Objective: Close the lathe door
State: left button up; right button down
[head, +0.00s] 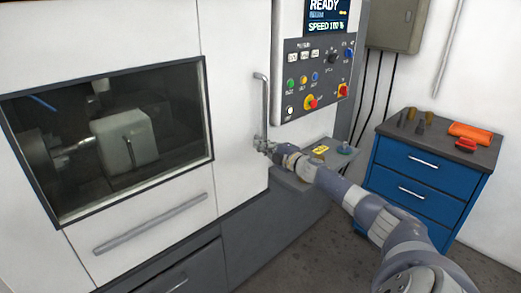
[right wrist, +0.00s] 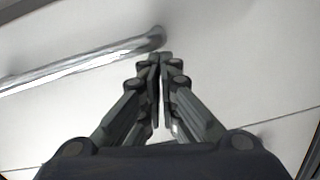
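The lathe (head: 235,60) is a white machine with a dark window (head: 75,150), through which a chuck and a pale block show dimly. A vertical metal bar handle (head: 262,108) is on the white panel right of the window. How far the door stands open I cannot tell. My right gripper (head: 266,147) is at the lower end of this handle. In the right wrist view, my right gripper's fingers (right wrist: 160,62) are together with nothing seen between them. The handle (right wrist: 85,67) ends just beyond the tips; contact is unclear. My left gripper is out of view.
A control panel (head: 315,65) with buttons stands above a grey ledge (head: 317,160) beside my right gripper. A blue drawer cabinet (head: 425,175) with an orange item (head: 470,133) on top is at right. A horizontal bar (head: 150,222) is below the window. Floor is clear in front.

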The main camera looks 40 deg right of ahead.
jog(key=s, duration=1.2)
jog(key=shift+a+r, duration=0.2)
jog(key=shift+a, duration=0.2)
jog(key=shift+w, duration=0.1)
